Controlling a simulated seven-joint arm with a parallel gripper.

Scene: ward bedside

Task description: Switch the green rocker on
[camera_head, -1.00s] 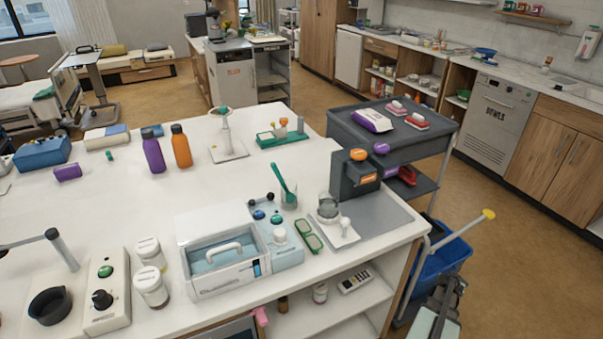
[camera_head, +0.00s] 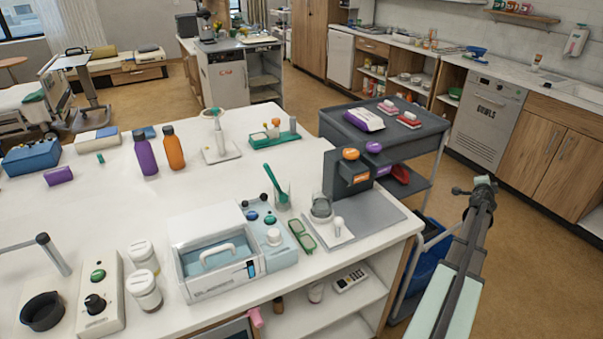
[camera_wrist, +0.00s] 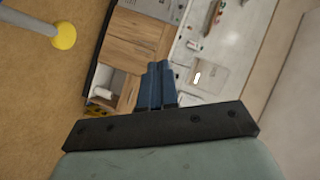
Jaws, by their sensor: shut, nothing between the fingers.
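A green round control (camera_head: 98,275) sits at the top of a white box with a black knob, at the table's front left. My gripper (camera_head: 483,181) is raised at the right, beyond the table's right edge and far from both controls. In the wrist view its fingers (camera_wrist: 158,85) are together and empty.
The white table (camera_head: 110,200) also holds bottles, jars, green glasses (camera_head: 302,236) and a dark grey dispenser-like block (camera_head: 347,175). A grey cart (camera_head: 425,130) stands behind its right end. A yellow-ended pole (camera_wrist: 64,36) is near my gripper in the wrist view. Floor at right is open.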

